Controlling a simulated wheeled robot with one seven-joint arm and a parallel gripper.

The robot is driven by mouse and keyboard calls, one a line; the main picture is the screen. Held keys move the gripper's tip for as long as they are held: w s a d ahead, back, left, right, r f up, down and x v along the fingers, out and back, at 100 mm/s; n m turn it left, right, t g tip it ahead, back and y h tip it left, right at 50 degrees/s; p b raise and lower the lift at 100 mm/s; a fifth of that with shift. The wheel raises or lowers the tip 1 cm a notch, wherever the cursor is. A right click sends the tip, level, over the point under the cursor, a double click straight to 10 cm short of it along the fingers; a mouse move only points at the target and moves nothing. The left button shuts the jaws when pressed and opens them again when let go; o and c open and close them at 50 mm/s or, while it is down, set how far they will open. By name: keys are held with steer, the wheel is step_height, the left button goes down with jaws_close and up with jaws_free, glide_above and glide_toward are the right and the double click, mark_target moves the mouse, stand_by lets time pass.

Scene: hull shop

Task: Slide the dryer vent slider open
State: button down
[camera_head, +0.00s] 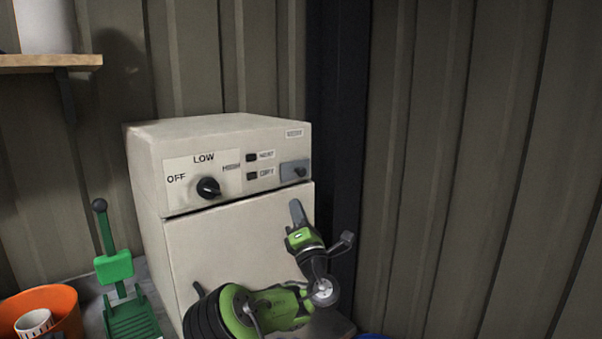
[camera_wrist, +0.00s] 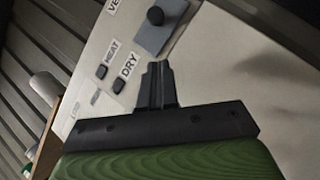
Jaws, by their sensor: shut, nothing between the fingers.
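The vent slider is a dark knob (camera_head: 300,172) on a grey plate at the right end of the dryer's (camera_head: 232,262) control panel. The knob also shows at the top of the wrist view (camera_wrist: 156,15), on its blue-grey plate (camera_wrist: 166,36). In the head view the knob is towards the plate's right side. My gripper (camera_head: 296,207) is just below the plate, in front of the dryer's upper right front. In the wrist view its fingers (camera_wrist: 157,70) are together and empty, pointing towards the plate and apart from the knob in the picture.
An OFF/LOW dial (camera_head: 208,187) and two dark buttons, HEAT (camera_head: 251,157) and DRY (camera_head: 252,176), are left of the slider. A dark post (camera_head: 336,110) stands close right of the dryer. A green lever device (camera_head: 114,267) and orange bucket (camera_head: 62,302) are at lower left.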

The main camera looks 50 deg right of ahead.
mark_target(301, 164)
steer(key=w+d+r+p, duration=0.1)
steer(key=r+p, duration=0.1)
steer(key=w+d+r+p, duration=0.1)
steer(key=d+r+p, duration=0.1)
steer(key=shift+w+d+p, duration=0.1)
steer(key=shift+d+p, duration=0.15)
steer(key=shift+p, duration=0.05)
steer(key=shift+d+r, duration=0.2)
steer(key=shift+d, duration=0.25)
step_height(301, 164, up, 6)
steer(key=p, duration=0.5)
steer(key=shift+a+p, duration=0.1)
steer(key=shift+p, duration=0.3)
